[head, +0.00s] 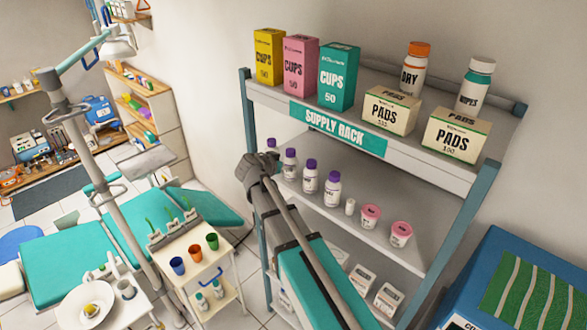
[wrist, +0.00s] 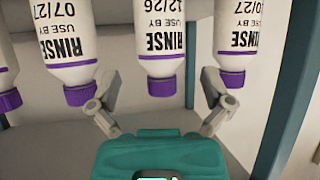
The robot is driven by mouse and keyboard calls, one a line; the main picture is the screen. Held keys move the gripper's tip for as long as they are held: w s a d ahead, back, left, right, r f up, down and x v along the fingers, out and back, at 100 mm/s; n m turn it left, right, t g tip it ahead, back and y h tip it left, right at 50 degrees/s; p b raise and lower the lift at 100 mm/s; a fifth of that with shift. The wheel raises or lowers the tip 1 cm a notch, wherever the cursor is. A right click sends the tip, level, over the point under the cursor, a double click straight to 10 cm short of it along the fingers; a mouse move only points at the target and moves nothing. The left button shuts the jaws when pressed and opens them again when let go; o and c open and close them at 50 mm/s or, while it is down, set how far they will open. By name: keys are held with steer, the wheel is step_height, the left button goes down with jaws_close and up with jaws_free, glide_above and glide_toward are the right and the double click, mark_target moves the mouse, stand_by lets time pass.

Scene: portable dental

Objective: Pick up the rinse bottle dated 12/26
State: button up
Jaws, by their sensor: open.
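In the wrist view, where things appear upside down, the rinse bottle marked 12/26 (wrist: 164,42) is white with a purple cap. It lies in the picture between the two fingers of my gripper (wrist: 159,88), which are open and apart from it. A bottle marked 07/27 (wrist: 68,42) is to its left, and one whose date ends in 0/27 (wrist: 235,40) is to its right. In the head view, several purple-capped bottles (head: 310,178) stand on the middle shelf; their dates are unreadable there. My arm's end (head: 262,172) is in front of the left bottles.
The supply rack (head: 340,138) carries boxes and larger bottles on top. Two pink-lidded cups (head: 370,216) and a small white item (head: 350,206) stand right of the bottles. Rack posts (head: 452,232) flank the shelf. Neighbouring bottles are close to my fingers in the wrist view.

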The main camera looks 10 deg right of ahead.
mark_target(288, 152)
stand_by(0.3)
steer(key=shift+b+x, duration=1.05)
steer(key=shift+x, duration=1.55)
steer(key=shift+w+r, duration=0.15)
steer(key=shift+r, duration=0.05)
steer(key=c, duration=1.2)
steer(key=shift+r, duration=0.1)
step_height(288, 152, up, 3)
steer(key=p, duration=0.3)
steer(key=shift+r, duration=0.15)
steer(key=shift+a+r+p, duration=0.1)
steer(key=shift+r+p, duration=0.15)
steer(key=shift+p, duration=0.3)
steer(key=s+a, duration=1.2)
steer(key=s, duration=0.1)
steer(key=shift+s+f+b, duration=0.15)
steer(key=shift+f+b, duration=0.1)
steer(key=shift+b, duration=0.05)
